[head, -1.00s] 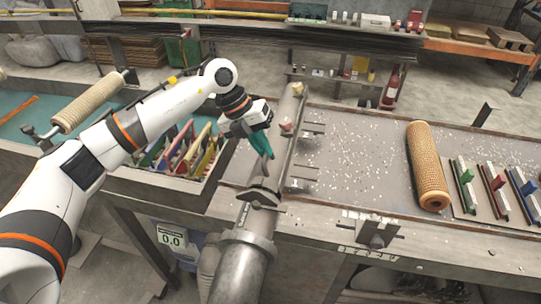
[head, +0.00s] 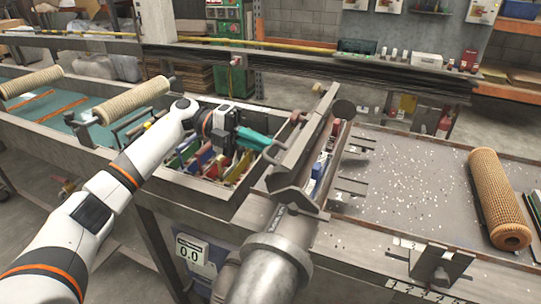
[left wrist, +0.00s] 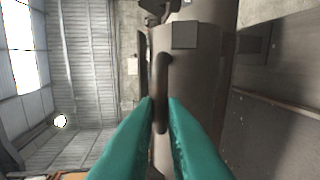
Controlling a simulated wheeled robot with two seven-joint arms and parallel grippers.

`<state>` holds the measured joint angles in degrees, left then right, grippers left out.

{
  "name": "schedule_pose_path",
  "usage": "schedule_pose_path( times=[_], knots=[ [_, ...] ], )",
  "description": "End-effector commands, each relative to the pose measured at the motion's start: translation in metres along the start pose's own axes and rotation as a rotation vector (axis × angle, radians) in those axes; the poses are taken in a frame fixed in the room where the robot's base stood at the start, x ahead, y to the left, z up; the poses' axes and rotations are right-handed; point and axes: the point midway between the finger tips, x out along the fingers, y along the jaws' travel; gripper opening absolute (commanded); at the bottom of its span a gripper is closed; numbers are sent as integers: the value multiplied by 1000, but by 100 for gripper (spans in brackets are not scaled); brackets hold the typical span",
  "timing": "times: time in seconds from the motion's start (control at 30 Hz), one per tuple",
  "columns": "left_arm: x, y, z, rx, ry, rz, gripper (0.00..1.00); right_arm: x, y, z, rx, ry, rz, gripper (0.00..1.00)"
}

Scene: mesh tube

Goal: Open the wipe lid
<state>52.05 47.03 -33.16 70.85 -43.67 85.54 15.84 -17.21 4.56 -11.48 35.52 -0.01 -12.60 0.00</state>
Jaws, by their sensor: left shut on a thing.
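The wipe lid (head: 303,142) is a long grey metal half-shell on the tube station. It is tilted up along its left side, and a gap shows between it and the right part of the tube. Blue and white items (head: 320,172) show in the gap. My left gripper (head: 266,147) has teal fingers and is shut on the lid's dark curved handle. In the left wrist view the fingers (left wrist: 160,105) close around this handle (left wrist: 160,85), with the grey curved lid (left wrist: 195,95) behind it. My right gripper is out of view.
A grey round pipe (head: 272,262) runs from the station toward me. A tray (head: 237,197) of coloured tools lies below my left arm. A tan mesh roll (head: 497,200) lies on the bench at right. The speckled bench top (head: 410,190) is mostly clear.

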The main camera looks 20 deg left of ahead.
Motion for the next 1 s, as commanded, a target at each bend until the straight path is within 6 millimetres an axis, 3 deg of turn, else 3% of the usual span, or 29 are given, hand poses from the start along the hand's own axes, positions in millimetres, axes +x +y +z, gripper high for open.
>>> schedule_pose_path(
  times=[0.03,0.1,0.4,1.0],
  knots=[
    [-3,-13,-1,-1,4,49,0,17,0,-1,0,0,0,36],
    [-7,-18,-1,0,4,110,0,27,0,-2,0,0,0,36],
    [-19,-35,0,1,0,316,0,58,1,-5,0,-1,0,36],
    [-24,-45,0,-2,-4,301,0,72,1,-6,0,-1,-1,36]
  ],
)
